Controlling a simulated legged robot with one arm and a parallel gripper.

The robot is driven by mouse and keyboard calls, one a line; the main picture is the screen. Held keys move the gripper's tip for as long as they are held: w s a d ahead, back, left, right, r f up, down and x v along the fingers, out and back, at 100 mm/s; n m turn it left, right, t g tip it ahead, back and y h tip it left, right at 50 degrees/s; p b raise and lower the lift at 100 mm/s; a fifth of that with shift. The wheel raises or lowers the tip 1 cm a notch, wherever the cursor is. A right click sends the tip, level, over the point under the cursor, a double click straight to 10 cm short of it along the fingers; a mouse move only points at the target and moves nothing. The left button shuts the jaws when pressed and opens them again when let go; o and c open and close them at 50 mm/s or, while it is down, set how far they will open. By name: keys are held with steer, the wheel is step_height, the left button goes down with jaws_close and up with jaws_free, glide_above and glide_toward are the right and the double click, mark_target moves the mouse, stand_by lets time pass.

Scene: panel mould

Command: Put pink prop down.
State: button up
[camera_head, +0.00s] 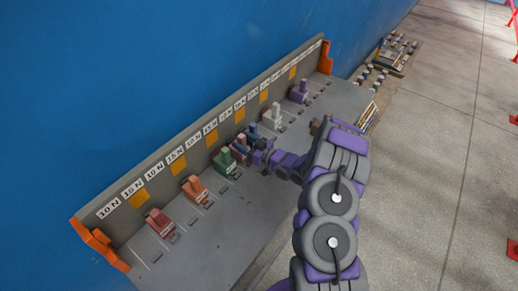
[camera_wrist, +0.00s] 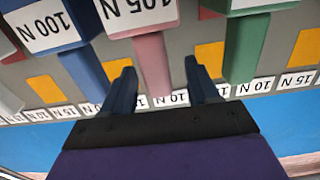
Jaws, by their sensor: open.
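The pink prop (camera_wrist: 151,62), a block with a narrower stem and a label reading 105 N, shows in the wrist view, its stem between the two fingers. My gripper (camera_wrist: 160,72) is open, one finger on each side with gaps visible beside the stem. In the head view my gripper (camera_head: 254,148) is at the middle of the rack, and the pink prop (camera_head: 239,151) is partly hidden there. The prop appears to stand in the row on the grey rack (camera_head: 205,238); its base is not clear.
In the wrist view a blue prop (camera_wrist: 82,62) marked 100 N is left of the pink one, and a green prop (camera_wrist: 243,48) is right. In the head view, red (camera_head: 159,222), orange (camera_head: 195,188), white (camera_head: 273,114) and purple (camera_head: 299,92) props stand along the rack against the blue wall (camera_head: 130,80).

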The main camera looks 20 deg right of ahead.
steer(key=p+v, duration=0.2)
steer(key=v, duration=0.7)
step_height(320, 180, up, 6)
steer(key=w+d+g+h, duration=0.2)
steer(key=d+g+h, duration=0.15)
steer(key=h, duration=0.35)
steer(key=s+r+m+g+h, duration=0.3)
steer(key=s+r+g+h, duration=0.1)
steer(key=s+r, duration=0.4)
steer(key=s+a+r+m+g, duration=0.1)
steer(key=s+a+r+g, duration=0.1)
steer(key=s, duration=1)
steer(key=s+a+r+m+g, duration=0.1)
steer(key=s+a+r+g, duration=0.2)
steer(key=s, duration=1)
steer(key=s+a+r+m+g, duration=0.2)
steer(key=s+a+r+g, duration=0.1)
steer(key=s, duration=0.9)
steer(key=shift+s+a+r+g, duration=0.25)
steer(key=shift+a+g, duration=0.2)
steer(key=shift+a, duration=0.8)
